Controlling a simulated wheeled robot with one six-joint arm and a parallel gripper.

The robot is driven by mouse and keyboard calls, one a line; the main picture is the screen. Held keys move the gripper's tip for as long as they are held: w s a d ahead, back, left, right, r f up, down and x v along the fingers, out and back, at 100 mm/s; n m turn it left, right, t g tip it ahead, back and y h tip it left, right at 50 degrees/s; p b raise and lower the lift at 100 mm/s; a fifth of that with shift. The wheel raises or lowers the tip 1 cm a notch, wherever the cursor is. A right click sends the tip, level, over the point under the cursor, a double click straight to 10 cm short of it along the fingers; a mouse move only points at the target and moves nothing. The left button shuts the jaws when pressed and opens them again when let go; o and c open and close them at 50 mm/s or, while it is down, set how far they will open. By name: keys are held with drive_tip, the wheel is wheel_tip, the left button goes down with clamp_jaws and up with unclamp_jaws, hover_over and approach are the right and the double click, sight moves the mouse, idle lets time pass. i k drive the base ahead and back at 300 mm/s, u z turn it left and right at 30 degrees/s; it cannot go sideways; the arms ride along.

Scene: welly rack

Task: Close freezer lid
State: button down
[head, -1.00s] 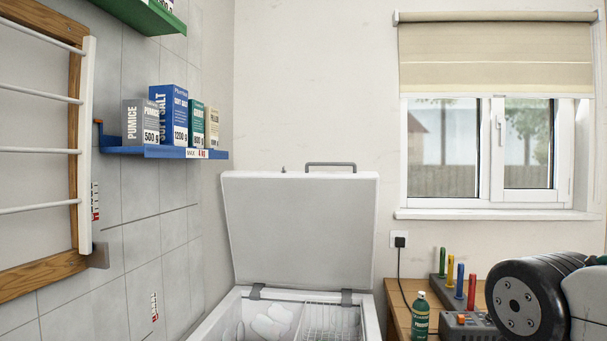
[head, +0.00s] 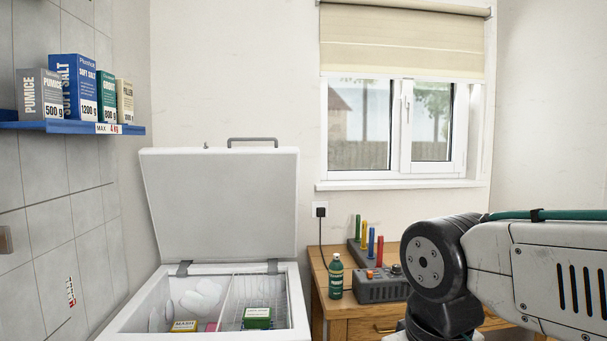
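The freezer is a white chest (head: 128,318) at the lower left of the middle in the head view. Its white lid (head: 222,203) stands open, tilted up and back towards the wall on two dark hinges. A grey bar handle (head: 252,140) runs along the lid's top edge. Inside are frosty white lumps, a wire basket (head: 240,290), a yellow box marked MASH (head: 185,326) and a green box (head: 257,318). My arm comes in from the right, well apart from the lid. My gripper is out of view.
A wooden bench (head: 330,308) stands right of the freezer. It carries a green bottle (head: 336,277) and a grey device (head: 381,287) near coloured upright pegs. A blue shelf (head: 70,127) with several boxes hangs on the left wall. A cable runs down from a wall socket (head: 320,209).

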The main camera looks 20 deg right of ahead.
sight(229, 202)
drive_tip(key=k, duration=1.1)
drive_tip(key=z, duration=0.65)
drive_tip(key=i, duration=0.85)
drive_tip(key=z, duration=0.7)
drive_tip(key=i, duration=0.85)
drive_tip(key=u, duration=0.75)
drive_tip(key=i, duration=0.95)
drive_tip(key=u, duration=0.75)
